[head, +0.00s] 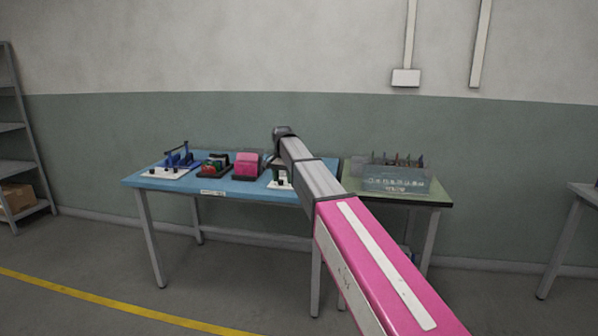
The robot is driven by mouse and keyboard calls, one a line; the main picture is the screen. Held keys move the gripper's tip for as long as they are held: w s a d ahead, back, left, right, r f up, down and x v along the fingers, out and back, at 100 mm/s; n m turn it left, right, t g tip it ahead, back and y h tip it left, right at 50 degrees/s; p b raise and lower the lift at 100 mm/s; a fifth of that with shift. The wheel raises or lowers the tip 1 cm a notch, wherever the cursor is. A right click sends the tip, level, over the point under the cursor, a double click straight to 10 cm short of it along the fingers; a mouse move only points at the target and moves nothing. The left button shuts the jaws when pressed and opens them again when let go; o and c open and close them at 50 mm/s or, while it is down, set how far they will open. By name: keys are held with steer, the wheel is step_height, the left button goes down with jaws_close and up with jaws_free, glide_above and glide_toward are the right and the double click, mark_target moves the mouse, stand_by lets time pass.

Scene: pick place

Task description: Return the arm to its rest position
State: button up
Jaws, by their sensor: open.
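My arm reaches from the lower right toward the tables, with a pink and white section nearest and a grey section beyond it. Its far end is a dark rounded joint (283,132), in front of the wall and above the right part of the blue table (215,187). The arm bends there, and I cannot make out the gripper's fingers beyond it. I see nothing held along the visible part of the arm.
On the blue table stand a white base with blue parts (166,172), a dark tray with coloured pieces (215,165) and a pink block (248,164). A clear bin (397,180) stands on the green table (437,196). Shelves (18,150) stand left. The left floor is free.

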steer(key=s+d+f+n, duration=0.2)
steer(key=s+d+f, duration=1)
steer(key=s+f, duration=0.3)
steer(key=s+d+f+n, duration=0.2)
steer(key=s+d+f, duration=1.1)
steer(key=s+f, duration=0.2)
steer(key=shift+s+d+f+n, duration=0.2)
steer(key=shift+s+n, duration=0.2)
steer(key=shift+s, duration=0.5)
